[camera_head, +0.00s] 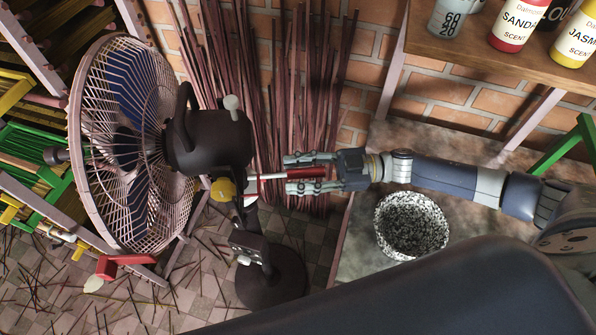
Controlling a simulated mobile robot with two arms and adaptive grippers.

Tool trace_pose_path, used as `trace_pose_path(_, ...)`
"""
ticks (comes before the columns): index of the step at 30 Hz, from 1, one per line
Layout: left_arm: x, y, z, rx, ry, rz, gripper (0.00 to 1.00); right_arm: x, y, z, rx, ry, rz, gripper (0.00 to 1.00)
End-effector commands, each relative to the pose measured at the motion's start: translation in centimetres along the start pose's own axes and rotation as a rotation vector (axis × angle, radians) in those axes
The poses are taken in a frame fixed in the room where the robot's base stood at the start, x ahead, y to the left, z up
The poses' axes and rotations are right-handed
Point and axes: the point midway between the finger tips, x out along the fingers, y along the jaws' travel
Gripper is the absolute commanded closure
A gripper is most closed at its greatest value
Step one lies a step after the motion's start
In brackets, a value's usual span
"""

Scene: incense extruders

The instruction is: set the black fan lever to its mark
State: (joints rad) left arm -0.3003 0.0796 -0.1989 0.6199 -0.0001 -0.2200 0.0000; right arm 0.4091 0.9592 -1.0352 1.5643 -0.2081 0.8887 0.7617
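The fan (205,140) stands at the left, with a pale round cage and a black motor housing. A grey-topped knob (232,103) and a yellow knob (222,189) sit on it. A red and silver bar (305,173) points right from below the housing. My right gripper (289,173) comes in from the right; its fingers are spread above and below this bar, and I cannot tell whether they touch it. Small switches (248,244) sit on the fan's stand. I cannot pick out the black lever or its mark with certainty. My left gripper is out of view.
A speckled bowl (411,224) stands on a grey surface at the right. A shelf (485,62) with scent bottles is at the upper right. Bundled sticks (300,90) lean on the brick wall behind. Racks fill the left, and loose sticks litter the tiled floor.

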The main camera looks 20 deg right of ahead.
Motion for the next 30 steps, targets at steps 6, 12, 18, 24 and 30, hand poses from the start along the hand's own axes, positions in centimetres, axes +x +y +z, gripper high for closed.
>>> trace_pose_path(6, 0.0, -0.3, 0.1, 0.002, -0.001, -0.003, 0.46, -0.9, 0.1, 0.1, 0.001, -0.004, 0.002, 0.6)
trace_pose_path(12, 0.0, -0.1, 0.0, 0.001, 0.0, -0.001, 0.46, -4.5, 0.0, 0.2, 0.001, -0.006, 0.003, 0.6)
trace_pose_path(18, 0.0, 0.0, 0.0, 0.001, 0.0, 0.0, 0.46, -8.8, 0.0, 0.2, 0.002, -0.005, 0.002, 0.6)
trace_pose_path(24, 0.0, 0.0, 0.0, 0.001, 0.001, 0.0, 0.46, -11.4, 0.0, 0.1, 0.001, -0.001, 0.001, 0.6)
trace_pose_path(30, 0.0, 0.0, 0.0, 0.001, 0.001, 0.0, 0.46, -12.1, 0.0, 0.0, 0.0, 0.0, 0.001, 0.6)
